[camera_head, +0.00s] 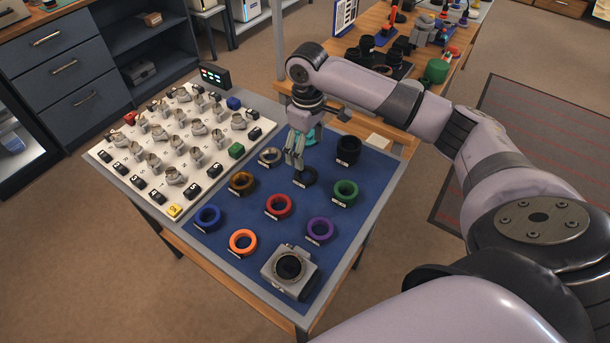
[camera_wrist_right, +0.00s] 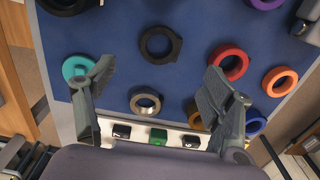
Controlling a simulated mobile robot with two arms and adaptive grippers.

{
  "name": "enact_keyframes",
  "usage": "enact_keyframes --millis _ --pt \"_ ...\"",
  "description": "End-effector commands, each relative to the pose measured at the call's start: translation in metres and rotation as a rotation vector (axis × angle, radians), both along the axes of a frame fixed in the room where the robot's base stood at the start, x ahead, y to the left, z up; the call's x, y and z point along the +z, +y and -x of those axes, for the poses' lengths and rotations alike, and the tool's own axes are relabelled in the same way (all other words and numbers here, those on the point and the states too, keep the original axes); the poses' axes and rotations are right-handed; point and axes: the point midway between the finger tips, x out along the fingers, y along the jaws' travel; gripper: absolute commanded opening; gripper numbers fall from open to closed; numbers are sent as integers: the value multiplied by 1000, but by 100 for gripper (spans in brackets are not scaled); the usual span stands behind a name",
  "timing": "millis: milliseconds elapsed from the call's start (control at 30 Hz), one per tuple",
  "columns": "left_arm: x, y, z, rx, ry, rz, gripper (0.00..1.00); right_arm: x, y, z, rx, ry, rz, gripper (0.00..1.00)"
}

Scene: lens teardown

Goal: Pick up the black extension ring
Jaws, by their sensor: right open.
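A flat black ring (camera_head: 305,176) lies on the blue mat (camera_head: 245,213), with a small label that I cannot read. In the right wrist view the black ring (camera_wrist_right: 160,45) lies beyond and between the fingers, a small tab on its rim. A taller black ring-like piece (camera_head: 348,149) stands at the mat's far right; I cannot tell by label which is the extension ring. My right gripper (camera_head: 295,160) is open and empty, pointing down above the mat by the flat black ring; its fingers (camera_wrist_right: 155,88) are wide apart. My left gripper is not in view.
Near the flat ring lie a silver ring (camera_head: 270,156), a green ring (camera_head: 345,191), a red ring (camera_head: 278,206) and a teal ring (camera_wrist_right: 78,68). A camera body (camera_head: 289,270) sits at the front. A white board of parts (camera_head: 165,130) covers the left.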

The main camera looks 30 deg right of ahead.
Motion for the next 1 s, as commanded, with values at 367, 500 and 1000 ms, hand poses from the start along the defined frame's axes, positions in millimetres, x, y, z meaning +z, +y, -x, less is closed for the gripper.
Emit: enact_keyframes --millis 367,500,1000 --pt "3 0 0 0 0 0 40 -43 1 -1 1 -1 0 76" --pt "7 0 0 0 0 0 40 -60 3 -5 0 3 -1 76" --pt "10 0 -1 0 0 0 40 -93 4 -8 1 -1 1 76"
